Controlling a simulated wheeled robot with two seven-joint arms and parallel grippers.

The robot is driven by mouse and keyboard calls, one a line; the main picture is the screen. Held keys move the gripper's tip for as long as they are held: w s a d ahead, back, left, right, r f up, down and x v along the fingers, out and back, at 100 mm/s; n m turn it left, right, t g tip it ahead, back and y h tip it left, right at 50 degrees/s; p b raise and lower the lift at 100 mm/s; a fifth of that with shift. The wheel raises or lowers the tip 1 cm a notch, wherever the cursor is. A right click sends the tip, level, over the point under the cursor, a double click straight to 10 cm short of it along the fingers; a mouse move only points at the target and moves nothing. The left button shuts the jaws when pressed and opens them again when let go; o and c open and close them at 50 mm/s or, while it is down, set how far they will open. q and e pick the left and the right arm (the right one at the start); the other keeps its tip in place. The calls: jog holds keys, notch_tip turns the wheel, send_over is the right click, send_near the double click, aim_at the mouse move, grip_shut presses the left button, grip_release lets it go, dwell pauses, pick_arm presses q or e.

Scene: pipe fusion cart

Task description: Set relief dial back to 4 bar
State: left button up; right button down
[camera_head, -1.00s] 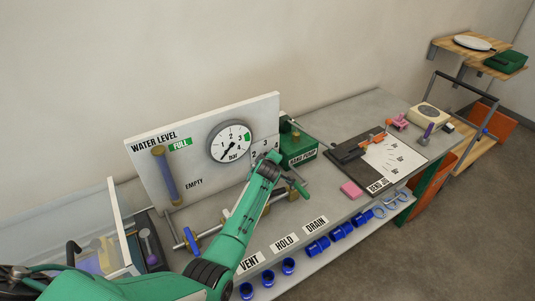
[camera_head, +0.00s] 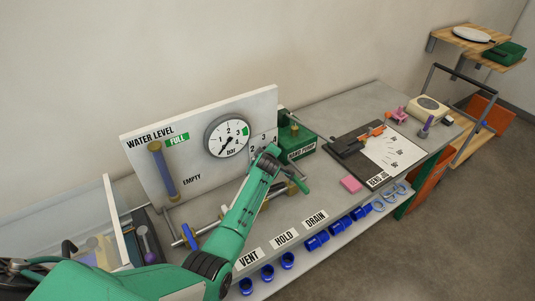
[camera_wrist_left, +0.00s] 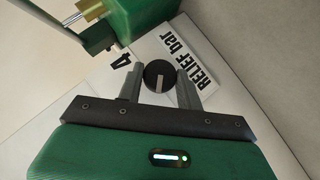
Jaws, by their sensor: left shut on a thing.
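The relief dial (camera_wrist_left: 158,74) is a round black knob with a white mark, on the white panel beside the "RELIEF bar" label (camera_wrist_left: 190,65). A printed "4" (camera_wrist_left: 122,60) shows to its left in the left wrist view. My left gripper (camera_wrist_left: 160,86) has its grey fingers on both sides of the knob and is shut on it. In that view the white mark runs nearly up and down the picture, not towards the "4". In the head view my left gripper (camera_head: 270,153) hides the dial, with printed numbers (camera_head: 262,141) showing beside it. My right gripper is not in view.
A pressure gauge (camera_head: 228,137) is on the panel (camera_head: 205,110), left of the gripper. The green hand pump (camera_head: 297,142) stands close on the right. Pipes and valves with handles (camera_head: 192,238) lie below the panel.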

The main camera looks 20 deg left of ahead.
pick_arm(q)
jog(key=shift+w+d+r+m+g+y+b, duration=0.15)
jog(key=shift+m+g+y+b, duration=0.6)
jog(key=shift+g+b, duration=0.45)
jog(key=shift+w+m+g+y+b, duration=0.1)
jog(key=shift+m+g+y+b, duration=0.6)
jog(key=shift+g+b, duration=0.45)
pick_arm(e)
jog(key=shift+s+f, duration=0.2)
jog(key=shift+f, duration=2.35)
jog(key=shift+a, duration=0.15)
pick_arm(q)
jog(key=o, duration=1)
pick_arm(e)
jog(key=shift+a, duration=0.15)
